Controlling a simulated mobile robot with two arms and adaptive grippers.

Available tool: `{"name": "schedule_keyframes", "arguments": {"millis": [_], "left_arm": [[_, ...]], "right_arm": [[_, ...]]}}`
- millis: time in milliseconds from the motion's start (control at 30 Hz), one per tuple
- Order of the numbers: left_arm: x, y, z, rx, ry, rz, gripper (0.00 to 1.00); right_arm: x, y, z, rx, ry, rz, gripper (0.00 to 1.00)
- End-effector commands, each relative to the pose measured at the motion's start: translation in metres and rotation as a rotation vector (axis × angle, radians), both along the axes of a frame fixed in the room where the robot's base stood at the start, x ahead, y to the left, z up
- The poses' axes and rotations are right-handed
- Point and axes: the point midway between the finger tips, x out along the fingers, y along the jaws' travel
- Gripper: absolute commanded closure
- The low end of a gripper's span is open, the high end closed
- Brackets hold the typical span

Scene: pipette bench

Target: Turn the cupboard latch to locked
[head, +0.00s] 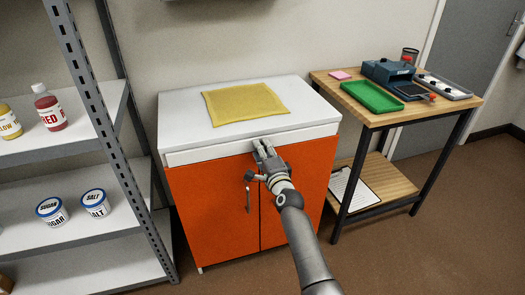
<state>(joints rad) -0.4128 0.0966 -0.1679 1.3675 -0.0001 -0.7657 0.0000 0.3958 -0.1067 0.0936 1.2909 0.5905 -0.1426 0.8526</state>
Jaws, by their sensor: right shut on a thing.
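The orange cupboard (210,215) stands in the middle of the head view, with a white top and two closed doors. My right gripper (264,150) reaches in from below to the top of the doors, close to where they meet. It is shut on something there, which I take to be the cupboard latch. The gripper hides the latch, so I cannot tell which way it is turned. A bar handle (247,197) shows on the left door, below and left of the gripper. My left gripper is not in view.
A yellow cloth (245,102) lies on the cupboard top. A metal shelf (100,152) with jars and bottles stands close on the left. A wooden bench (408,116) with a green tray (372,97) stands on the right. Open floor (400,255) lies at lower right.

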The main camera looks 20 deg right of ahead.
Motion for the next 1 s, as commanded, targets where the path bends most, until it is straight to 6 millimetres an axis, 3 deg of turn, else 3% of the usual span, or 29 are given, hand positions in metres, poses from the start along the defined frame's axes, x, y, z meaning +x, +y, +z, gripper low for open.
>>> {"name": "schedule_keyframes", "arguments": {"millis": [467, 500, 633, 1000], "left_arm": [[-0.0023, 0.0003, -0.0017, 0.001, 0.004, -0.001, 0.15], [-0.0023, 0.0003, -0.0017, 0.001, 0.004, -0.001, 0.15], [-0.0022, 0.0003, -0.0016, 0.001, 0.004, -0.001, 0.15], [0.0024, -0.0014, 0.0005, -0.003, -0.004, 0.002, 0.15]], "right_arm": [[0.0001, -0.0011, 0.0003, 0.016, 0.0, -0.002, 1.0], [0.0001, -0.001, 0.0003, 0.016, 0.0, -0.002, 0.66], [0.0001, -0.0008, 0.0002, 0.015, 0.0, -0.001, 0.49], [-0.001, -0.0002, -0.0001, 0.013, 0.0, 0.0, 0.46]]}}
